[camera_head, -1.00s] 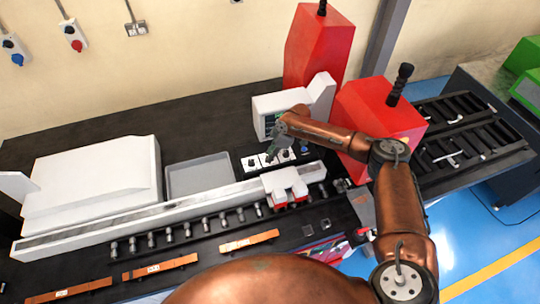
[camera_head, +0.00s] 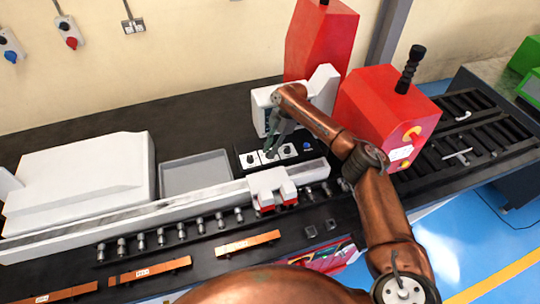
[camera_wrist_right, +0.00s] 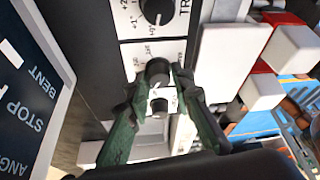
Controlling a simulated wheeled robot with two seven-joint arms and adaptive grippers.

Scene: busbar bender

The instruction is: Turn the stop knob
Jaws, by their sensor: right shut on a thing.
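A row of black knobs on white plates sits on a dark control panel (camera_head: 239,154). My right gripper (camera_head: 270,150) comes down on the middle knob. In the right wrist view my green fingers (camera_wrist_right: 160,76) stand on either side of this middle knob (camera_wrist_right: 158,70), shut on it. Its plate has dial marks, but its name is covered, so I cannot read whether it says stop. Another knob (camera_wrist_right: 154,11) shows above it and a third (camera_wrist_right: 159,105) below, between my fingers. My left gripper is not in view.
A white display box (camera_head: 262,108) stands right behind the panel; its screen (camera_wrist_right: 30,100) reads STOP and BENT. A white and red block (camera_head: 268,186) on the rail is close in front. A red machine (camera_head: 385,115) stands right. A grey tray (camera_head: 195,175) lies left.

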